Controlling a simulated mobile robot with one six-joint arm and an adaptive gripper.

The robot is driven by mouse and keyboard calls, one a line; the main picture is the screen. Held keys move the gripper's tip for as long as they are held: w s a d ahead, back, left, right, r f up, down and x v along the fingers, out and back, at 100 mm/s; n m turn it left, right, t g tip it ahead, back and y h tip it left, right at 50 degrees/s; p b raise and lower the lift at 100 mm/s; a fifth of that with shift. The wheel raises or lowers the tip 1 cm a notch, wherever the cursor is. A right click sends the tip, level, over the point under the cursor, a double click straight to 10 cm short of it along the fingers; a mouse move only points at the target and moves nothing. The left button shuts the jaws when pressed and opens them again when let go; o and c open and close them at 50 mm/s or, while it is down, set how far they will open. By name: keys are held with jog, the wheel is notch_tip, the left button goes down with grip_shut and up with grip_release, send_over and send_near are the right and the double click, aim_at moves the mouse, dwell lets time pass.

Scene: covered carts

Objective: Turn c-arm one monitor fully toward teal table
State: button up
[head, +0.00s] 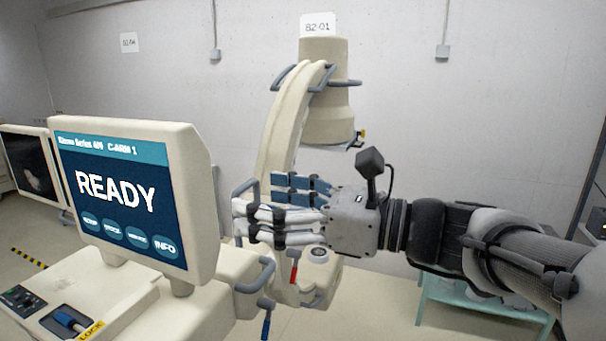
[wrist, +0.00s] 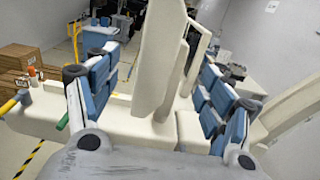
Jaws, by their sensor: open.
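The C-arm 1 monitor (head: 120,195) is a cream box with a blue "READY" screen, upright on short posts on its cart at left in the head view. Its screen faces toward the head camera, not toward the teal table. My gripper (head: 238,220) is right of the monitor, fingers pointing left toward its side. In the wrist view the monitor (wrist: 155,60) shows nearly edge-on between the spread fingers of my gripper (wrist: 160,62). The fingers are open, with no clear contact on it. The teal table (head: 478,296) stands low at right, partly hidden behind my arm.
The cream C-arm (head: 275,130) rises behind my gripper. A grey handle (head: 258,275) sticks out from the cart's right side. A second, dark monitor (head: 30,165) is at far left. Cardboard boxes (wrist: 28,62) show at left in the wrist view.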

aim_at(202, 190)
jog(key=p+x, duration=0.2)
jog(key=x, duration=1.2)
jog(key=shift+a+f, duration=0.1)
jog(key=shift+c, duration=0.6)
